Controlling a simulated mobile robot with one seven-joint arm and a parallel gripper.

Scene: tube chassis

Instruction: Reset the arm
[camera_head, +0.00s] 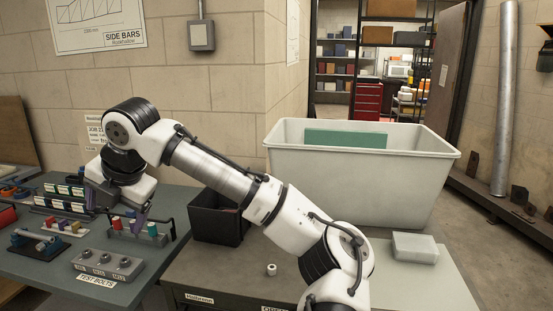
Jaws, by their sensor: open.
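My arm (215,170) reaches from the lower middle up and to the left, bent at its elbow, with its end turned down over the left workbench. My gripper (115,210) is open, with its fingers apart and pointing down above the bench. A small rack with red and green pieces (140,229) stands close by the fingers. I see nothing held between the fingers. I cannot tell from this view how far the fingertips are above the bench.
A grey test bolts block (108,266) lies at the left bench's front. A black bin (215,222), a large pale tub (360,180), a small white box (414,248) and a small white cylinder (271,269) are near my arm. Floor is open at right.

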